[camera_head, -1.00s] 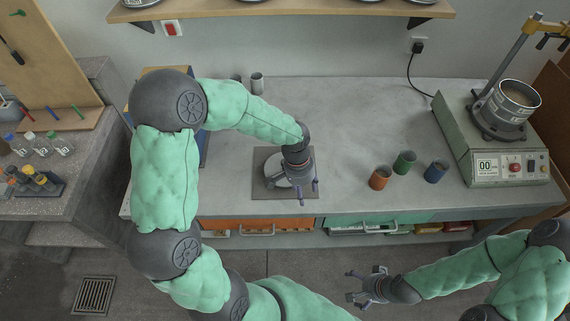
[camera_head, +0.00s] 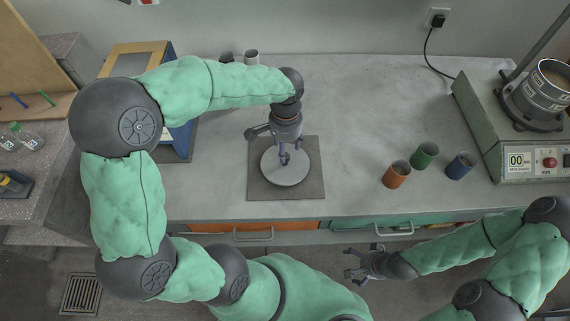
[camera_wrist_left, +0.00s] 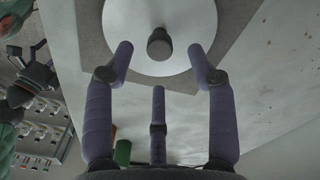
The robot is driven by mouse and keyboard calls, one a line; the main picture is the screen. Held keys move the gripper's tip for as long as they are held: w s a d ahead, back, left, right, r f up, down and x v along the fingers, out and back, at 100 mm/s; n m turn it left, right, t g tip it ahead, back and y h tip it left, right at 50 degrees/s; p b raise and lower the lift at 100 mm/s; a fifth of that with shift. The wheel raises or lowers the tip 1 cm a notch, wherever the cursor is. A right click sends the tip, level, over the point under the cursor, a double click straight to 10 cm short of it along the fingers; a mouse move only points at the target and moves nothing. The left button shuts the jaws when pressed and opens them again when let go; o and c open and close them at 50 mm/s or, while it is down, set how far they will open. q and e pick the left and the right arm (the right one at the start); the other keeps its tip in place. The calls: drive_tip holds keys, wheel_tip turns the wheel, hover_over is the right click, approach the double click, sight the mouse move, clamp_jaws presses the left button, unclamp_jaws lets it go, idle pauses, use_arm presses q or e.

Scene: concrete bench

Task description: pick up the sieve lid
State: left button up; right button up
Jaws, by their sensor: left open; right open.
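The sieve lid (camera_head: 287,170) is a flat light-grey disc lying on a dark square mat (camera_head: 313,188) on the bench. In the left wrist view the lid (camera_wrist_left: 110,25) shows a dark round knob (camera_wrist_left: 159,44) at its middle. My left gripper (camera_head: 285,158) is above the lid, pointing down, open and empty. In the left wrist view its fingers (camera_wrist_left: 160,65) are spread, with the knob between and beyond the tips. The head view does not clearly show the gap between fingers and knob. My right gripper (camera_head: 355,264) is open and empty in front of the bench.
Orange (camera_head: 397,174), green (camera_head: 425,155) and blue (camera_head: 461,166) cups stand right of the mat. A sieve shaker (camera_head: 500,140) with a sieve (camera_head: 546,90) is at far right. A blue-sided box (camera_head: 180,140) stands behind my left arm. Bare bench lies between mat and cups.

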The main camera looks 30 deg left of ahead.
use_arm(q)
drive_tip(key=shift+f+b, duration=1.45)
drive_tip(key=shift+f, duration=1.3)
drive_tip(key=shift+r, duration=0.1)
clamp_jaws()
